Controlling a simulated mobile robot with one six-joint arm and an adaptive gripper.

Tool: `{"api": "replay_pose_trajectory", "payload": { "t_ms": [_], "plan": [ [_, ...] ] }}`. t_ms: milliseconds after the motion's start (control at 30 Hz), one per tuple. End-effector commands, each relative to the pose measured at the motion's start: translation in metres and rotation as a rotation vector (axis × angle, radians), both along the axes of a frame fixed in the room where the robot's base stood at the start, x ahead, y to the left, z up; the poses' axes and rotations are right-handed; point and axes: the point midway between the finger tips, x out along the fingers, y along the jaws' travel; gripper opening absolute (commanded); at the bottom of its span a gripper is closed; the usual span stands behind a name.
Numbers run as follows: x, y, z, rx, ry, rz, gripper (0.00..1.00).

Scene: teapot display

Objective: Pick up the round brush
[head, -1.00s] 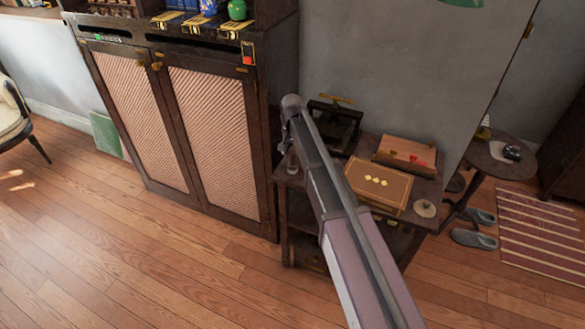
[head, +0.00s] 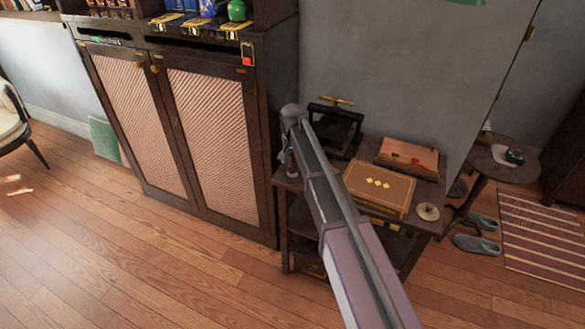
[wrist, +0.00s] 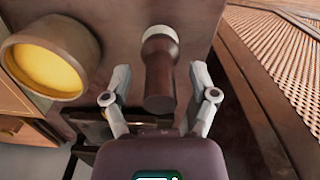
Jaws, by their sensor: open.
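In the wrist view, a dark brown, roughly cylindrical piece with a pale rounded end (wrist: 159,88) stands on the small table, and I take it for the round brush. Its bristles cannot be made out clearly. My gripper (wrist: 160,71) is open, with one finger on each side of it and a visible gap at both sides. Nothing is held. In the head view my gripper (head: 286,160) is over the left end of the small table (head: 413,225), and my arm hides part of the tabletop.
A round wooden piece with a yellow face (wrist: 48,66) is close left of my gripper. The tall cabinet (head: 262,170) stands close by. A dark press (head: 335,125), a patterned box (head: 380,187), a wooden box (head: 407,157) and a pale disc (head: 428,212) occupy the table.

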Motion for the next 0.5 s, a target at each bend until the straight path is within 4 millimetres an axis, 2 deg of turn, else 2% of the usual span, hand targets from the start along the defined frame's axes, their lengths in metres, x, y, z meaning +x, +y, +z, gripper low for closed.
{"api": "replay_pose_trajectory", "payload": {
  "t_ms": [67,100,333,500],
  "plan": [
    [-0.0001,0.0001,0.0,0.0,0.0,0.0,0.75],
    [-0.0001,0.0001,0.0,0.0,0.0,0.0,0.69],
    [-0.0001,0.0002,0.0,0.0,0.0,0.0,0.01],
    [0.0,0.0003,-0.0001,0.0,0.0,0.0,0.0]
  ]
}}
